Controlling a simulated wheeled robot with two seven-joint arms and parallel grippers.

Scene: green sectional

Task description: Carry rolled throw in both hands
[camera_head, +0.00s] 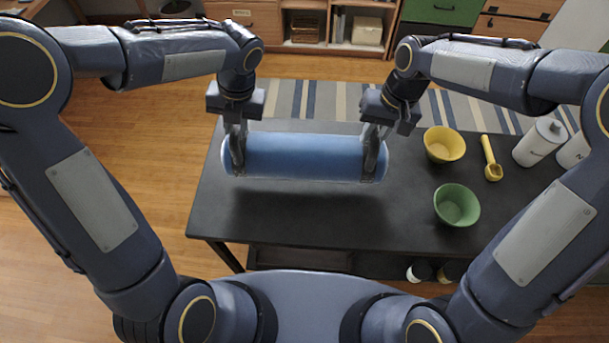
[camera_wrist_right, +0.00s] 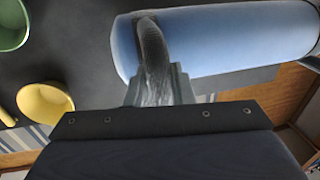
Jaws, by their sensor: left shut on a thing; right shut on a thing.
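The rolled throw (camera_head: 303,157) is a blue cylinder lying level, left to right, over the dark table. A shadow below it on the table suggests that it is held above the top. My left gripper (camera_head: 236,160) is shut on the throw near its left end. My right gripper (camera_head: 373,160) is shut on it near its right end. In the right wrist view, the throw (camera_wrist_right: 235,40) runs off to the right, and one finger of my right gripper (camera_wrist_right: 152,55) lies over it. The other finger is hidden there.
The dark table (camera_head: 290,222) carries a yellow bowl (camera_head: 444,145), a green bowl (camera_head: 457,205), a yellow scoop (camera_head: 491,158) and white canisters (camera_head: 539,142) on the right. The table's front left is clear. A striped rug (camera_head: 310,98) and wooden cabinets (camera_head: 245,17) are behind.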

